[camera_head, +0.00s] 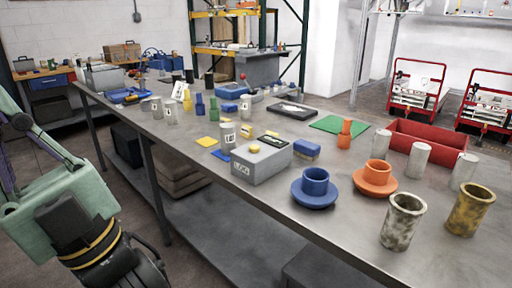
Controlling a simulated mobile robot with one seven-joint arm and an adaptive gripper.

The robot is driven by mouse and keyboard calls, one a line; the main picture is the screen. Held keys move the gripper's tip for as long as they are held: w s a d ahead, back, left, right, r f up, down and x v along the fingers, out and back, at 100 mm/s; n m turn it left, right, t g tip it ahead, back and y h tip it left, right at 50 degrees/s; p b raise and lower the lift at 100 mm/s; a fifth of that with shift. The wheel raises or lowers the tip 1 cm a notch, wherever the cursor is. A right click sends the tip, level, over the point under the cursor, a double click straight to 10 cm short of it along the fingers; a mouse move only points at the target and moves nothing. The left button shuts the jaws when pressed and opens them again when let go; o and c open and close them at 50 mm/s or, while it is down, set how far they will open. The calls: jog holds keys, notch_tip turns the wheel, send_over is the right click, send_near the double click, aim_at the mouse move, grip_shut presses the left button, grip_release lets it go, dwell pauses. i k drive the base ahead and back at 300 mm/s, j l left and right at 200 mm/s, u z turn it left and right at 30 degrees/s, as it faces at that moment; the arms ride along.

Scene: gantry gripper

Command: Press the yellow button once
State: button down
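The yellow button (254,148) is a small round knob on top of a grey box (262,166). The box sits near the front edge of the long grey table, around the middle of the view. My gripper (150,268) is dark and partly cut off at the lower left. It is off the table's near side, well apart from the button. Its fingertips do not show clearly, so I cannot tell whether it is open or shut.
The table (340,215) holds blue (315,187) and orange (376,178) cups on saucers right of the box. A blue block (306,149) is close behind it. A red tray (445,150) is farther right.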

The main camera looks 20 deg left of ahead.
aim_at(254, 148)
jog(key=j+z, duration=0.25)
jog(key=z, duration=0.2)
jog(key=j+z, duration=0.55)
jog(key=j, duration=0.2)
jog(key=k+j+z, duration=0.1)
jog(key=j, duration=0.3)
jog(key=k+j+z, duration=0.15)
jog(key=j, duration=0.2)
jog(key=k+j, duration=0.1)
jog(key=j, duration=0.55)
jog(key=k+j, duration=0.15)
jog(key=j, duration=0.15)
